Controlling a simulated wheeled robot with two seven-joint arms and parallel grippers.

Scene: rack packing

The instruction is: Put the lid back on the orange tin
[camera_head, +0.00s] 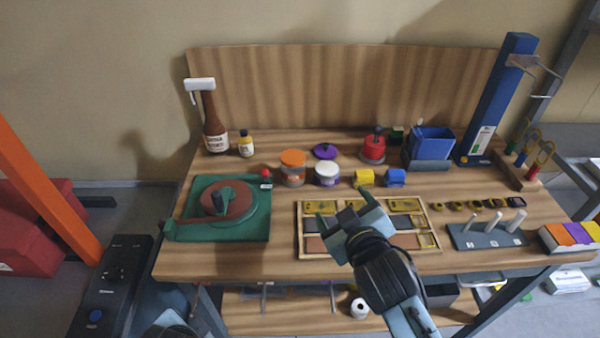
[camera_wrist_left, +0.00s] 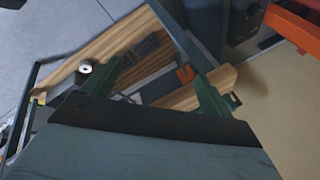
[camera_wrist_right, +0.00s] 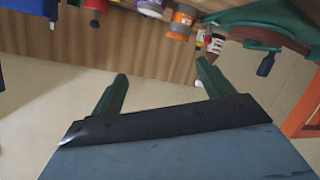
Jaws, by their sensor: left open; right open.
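The orange tin (camera_head: 292,170) stands upright towards the back of the bench, with a flat orange top; I cannot tell whether that is a lid. It also shows at the top of the right wrist view (camera_wrist_right: 180,22). A purple lid-like disc (camera_head: 325,151) with a small knob lies on the bench behind and right of it. A white-topped tin (camera_head: 327,174) stands just right of the orange tin. My right gripper (camera_head: 342,208) is open and empty above the compartment tray, in front of the tins. My left gripper (camera_wrist_left: 155,75) is open and empty, well away from the tins.
A green turntable fixture (camera_head: 250,232) is at left. Brown and yellow bottles (camera_head: 246,144) stand behind it. A red canister (camera_head: 373,150), blue bin (camera_head: 430,147) and yellow block (camera_head: 364,177) are right of the tins. The compartment tray (camera_head: 300,240) fills the front middle.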

